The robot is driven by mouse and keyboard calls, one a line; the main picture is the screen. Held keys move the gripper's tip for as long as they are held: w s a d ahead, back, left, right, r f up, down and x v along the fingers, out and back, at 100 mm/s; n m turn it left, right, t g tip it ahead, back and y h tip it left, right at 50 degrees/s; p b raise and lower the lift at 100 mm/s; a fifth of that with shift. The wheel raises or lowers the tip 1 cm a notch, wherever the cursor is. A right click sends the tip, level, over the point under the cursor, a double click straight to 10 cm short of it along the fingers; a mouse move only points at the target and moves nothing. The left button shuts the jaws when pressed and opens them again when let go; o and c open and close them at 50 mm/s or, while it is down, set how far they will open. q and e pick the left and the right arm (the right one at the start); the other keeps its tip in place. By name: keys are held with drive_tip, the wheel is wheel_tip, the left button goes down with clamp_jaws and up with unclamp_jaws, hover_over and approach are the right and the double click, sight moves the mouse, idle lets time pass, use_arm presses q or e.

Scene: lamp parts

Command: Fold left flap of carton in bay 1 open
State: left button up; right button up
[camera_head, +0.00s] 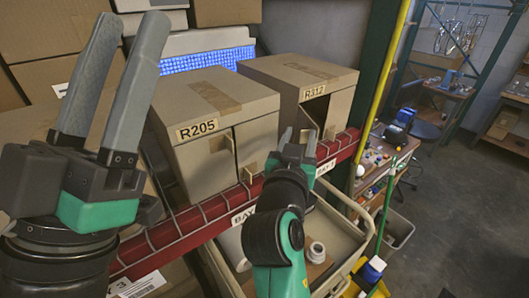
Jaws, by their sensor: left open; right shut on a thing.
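Two brown cartons stand on the shelf: R205 (210,164) in the middle and R312 (342,97) to its right. R312 shows a dark gap at its front, beside its right flap (340,112). My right gripper (299,134) is at R312's front left side, shut on what appears to be its left flap; the fingers and wrist hide most of the contact. R205's front shows a narrow dark gap and a small tab (250,173). My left gripper (129,28) is open and empty, raised at the left.
A red shelf beam (190,221) with wire mesh runs below the cartons. A beige tote (342,236) with a white part lies under it. A green post and yellow pole (383,85) stand right of R312. More cartons are stacked behind my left gripper. Open floor lies right.

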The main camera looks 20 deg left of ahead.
use_arm(q)
wheel_tip(320, 180, up, 4)
drive_tip(key=p, duration=0.4)
drive_tip(key=shift+r, duration=0.1)
use_arm(e)
drive_tip(key=s+a, duration=0.5)
drive_tip(key=s, duration=0.3)
drive_tip(key=shift+a, duration=0.35)
drive_tip(key=shift+r, duration=0.1)
